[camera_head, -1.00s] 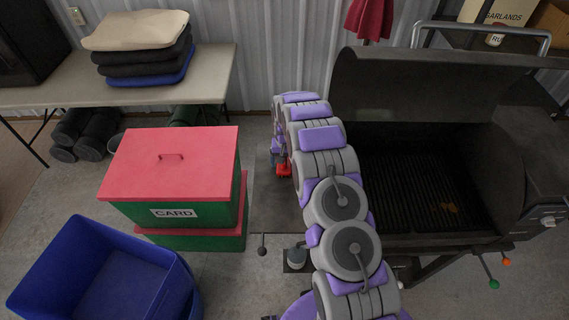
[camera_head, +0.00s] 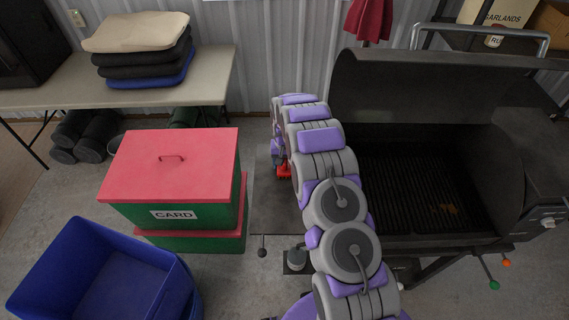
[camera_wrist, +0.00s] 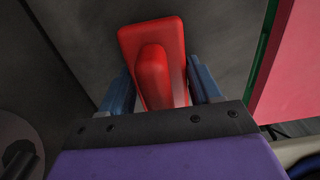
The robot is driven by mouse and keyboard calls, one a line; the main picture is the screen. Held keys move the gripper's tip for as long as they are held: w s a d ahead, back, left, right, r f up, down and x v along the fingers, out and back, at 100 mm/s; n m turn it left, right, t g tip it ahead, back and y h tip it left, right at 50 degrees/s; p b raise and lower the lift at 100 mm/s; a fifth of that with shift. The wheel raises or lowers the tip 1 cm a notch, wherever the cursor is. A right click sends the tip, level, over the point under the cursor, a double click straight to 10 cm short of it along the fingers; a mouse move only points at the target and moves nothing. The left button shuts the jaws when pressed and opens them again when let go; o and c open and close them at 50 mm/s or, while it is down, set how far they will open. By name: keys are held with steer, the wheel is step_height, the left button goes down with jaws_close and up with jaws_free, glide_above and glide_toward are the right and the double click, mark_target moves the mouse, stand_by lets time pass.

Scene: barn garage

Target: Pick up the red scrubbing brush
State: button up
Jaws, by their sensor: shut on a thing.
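The red scrubbing brush (camera_wrist: 172,42) fills the upper middle of the wrist view, with its raised handle towards the camera. My gripper (camera_wrist: 160,88) is shut on it, with one blue-grey finger on each side of the red handle. In the head view only a small red part of the brush (camera_head: 284,171) shows beside my arm, above the dark grey side shelf. My gripper is mostly hidden behind my arm there. Whether the brush touches the surface below it I cannot tell.
The black grill (camera_head: 415,185) stands open to the right of my arm. A green box with a red lid (camera_head: 172,160) stands close on the left. A blue bin (camera_head: 85,270) is at the lower left. A table (camera_head: 60,88) with folded mats stands behind.

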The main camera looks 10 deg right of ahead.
steer(key=shift+a+r, duration=0.1)
steer(key=shift+a+r, duration=0.1)
steer(key=shift+r, duration=0.1)
step_height(320, 180, up, 10)
steer(key=shift+f+p, duration=0.25)
steer(key=shift+p, duration=0.45)
steer(key=o, duration=0.6)
steer(key=c, duration=0.4)
